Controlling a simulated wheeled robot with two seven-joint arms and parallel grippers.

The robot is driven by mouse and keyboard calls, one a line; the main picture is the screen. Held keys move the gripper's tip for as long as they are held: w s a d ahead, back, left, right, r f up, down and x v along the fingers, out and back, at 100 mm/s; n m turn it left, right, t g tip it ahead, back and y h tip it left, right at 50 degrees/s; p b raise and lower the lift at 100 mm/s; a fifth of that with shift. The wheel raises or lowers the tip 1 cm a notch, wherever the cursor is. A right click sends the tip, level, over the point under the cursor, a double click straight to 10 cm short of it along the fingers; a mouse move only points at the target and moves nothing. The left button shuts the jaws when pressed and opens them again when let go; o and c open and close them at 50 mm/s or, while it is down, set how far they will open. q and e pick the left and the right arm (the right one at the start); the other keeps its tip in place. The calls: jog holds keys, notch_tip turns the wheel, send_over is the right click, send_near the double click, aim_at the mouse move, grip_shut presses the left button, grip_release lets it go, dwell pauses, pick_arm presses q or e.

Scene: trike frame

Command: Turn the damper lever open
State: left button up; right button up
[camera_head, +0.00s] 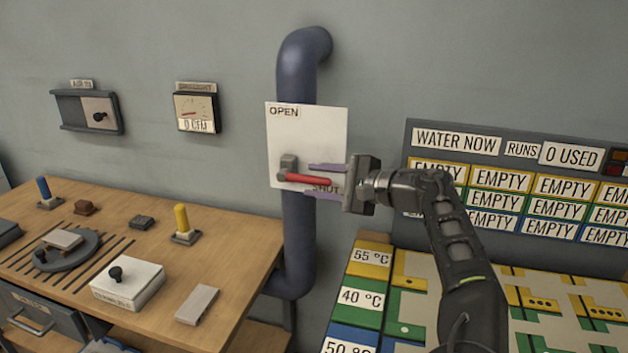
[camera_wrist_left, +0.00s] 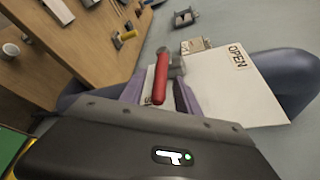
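The red damper lever (camera_head: 308,180) is on a white plate (camera_head: 325,130) on the blue-grey pipe. It lies nearly level, pointing right from its grey pivot (camera_head: 287,165), just above the SHUT label. The OPEN label (camera_head: 284,111) is at the plate's top left. My left gripper (camera_head: 319,181) is at the plate, with one purple finger above the lever and one below it. In the left wrist view the red lever (camera_wrist_left: 161,80) lies between the spread fingers (camera_wrist_left: 160,92), with gaps on both sides. The SHUT label is partly hidden. My right gripper is not in view.
A wooden bench (camera_head: 235,240) with knobs and levers stands left of the pipe (camera_head: 298,235). A coloured board (camera_head: 400,300) and a panel of EMPTY labels (camera_head: 500,180) are at the right. A gauge reading 0 CFM (camera_head: 196,110) hangs on the wall.

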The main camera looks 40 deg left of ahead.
pick_arm(q)
jog(key=shift+a+f, duration=0.15)
jog(key=shift+a, duration=0.5)
grip_shut()
dwell(1.0)
